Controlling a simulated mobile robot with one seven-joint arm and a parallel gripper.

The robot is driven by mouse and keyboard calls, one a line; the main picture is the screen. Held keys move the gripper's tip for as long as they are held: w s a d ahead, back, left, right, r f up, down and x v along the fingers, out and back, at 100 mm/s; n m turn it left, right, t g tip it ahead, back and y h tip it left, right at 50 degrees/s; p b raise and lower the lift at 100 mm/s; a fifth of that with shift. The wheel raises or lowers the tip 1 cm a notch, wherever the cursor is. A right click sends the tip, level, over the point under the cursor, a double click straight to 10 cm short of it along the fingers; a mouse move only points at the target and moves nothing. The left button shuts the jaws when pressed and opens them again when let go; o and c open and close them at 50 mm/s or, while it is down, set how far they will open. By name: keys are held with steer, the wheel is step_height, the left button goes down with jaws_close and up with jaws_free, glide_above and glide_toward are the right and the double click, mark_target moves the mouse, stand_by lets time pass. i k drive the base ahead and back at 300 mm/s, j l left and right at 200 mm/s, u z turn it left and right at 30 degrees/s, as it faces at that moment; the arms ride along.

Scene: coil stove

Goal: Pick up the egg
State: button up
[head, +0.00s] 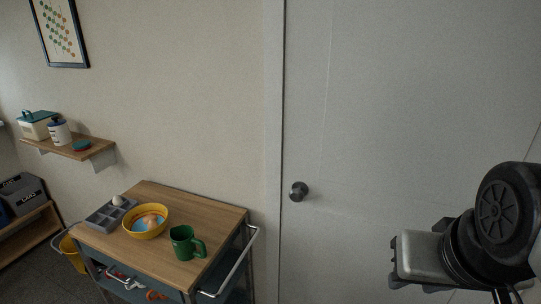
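A white egg (117,200) sits at the back right of a grey compartment tray (104,215), on the left part of a wooden-topped cart. A yellow bowl (147,231) stands right of the tray. It holds a rounded brownish-orange thing (150,219), perhaps another egg, and something blue; I cannot tell exactly what they are. Part of my arm, dark and grey, shows at the right edge, far from the cart. No gripper fingertips can be made out.
A green mug (184,243) stands on the cart top (205,215), right of the bowl. The cart has a metal handle (238,268) on its right. A wall shelf (85,150) holds containers. A closed door (400,110) fills the right side.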

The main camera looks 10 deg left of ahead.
mark_target(145, 220)
steer(key=j+z, duration=0.35)
steer(key=j, duration=4.05)
